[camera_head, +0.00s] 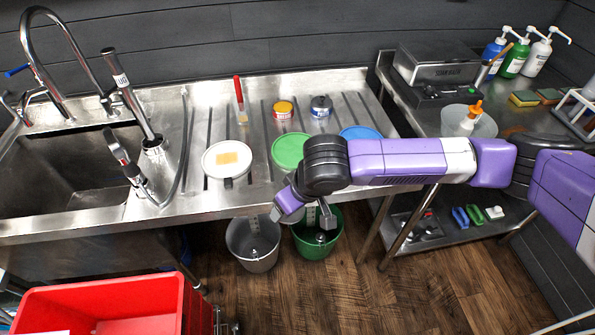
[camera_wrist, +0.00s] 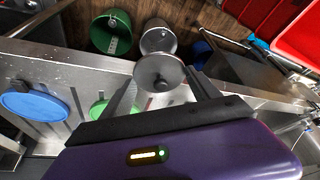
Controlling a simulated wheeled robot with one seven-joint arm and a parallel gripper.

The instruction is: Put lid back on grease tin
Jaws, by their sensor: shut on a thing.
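My gripper (camera_head: 303,214) is in front of the drainboard's front edge, over the two buckets on the floor. In the wrist view my gripper (camera_wrist: 163,88) has its two fingers on either side of a round grey metal disc with a small dark knob, which looks like the lid (camera_wrist: 158,68). It is held clear of the counter. In the head view my arm and gripper mostly hide the lid. Two small tins stand at the back of the drainboard: a yellow and red one (camera_head: 284,109) and a silver and blue one (camera_head: 321,107). I cannot tell which is the grease tin.
White (camera_head: 215,169), green (camera_head: 288,149) and blue (camera_head: 355,131) round lids or tubs sit on the drainboard (camera_head: 195,195). A red-handled brush (camera_head: 240,98) lies behind them. Grey (camera_head: 251,263) and green (camera_head: 330,245) buckets stand below. A red crate (camera_head: 60,305) is at lower left.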

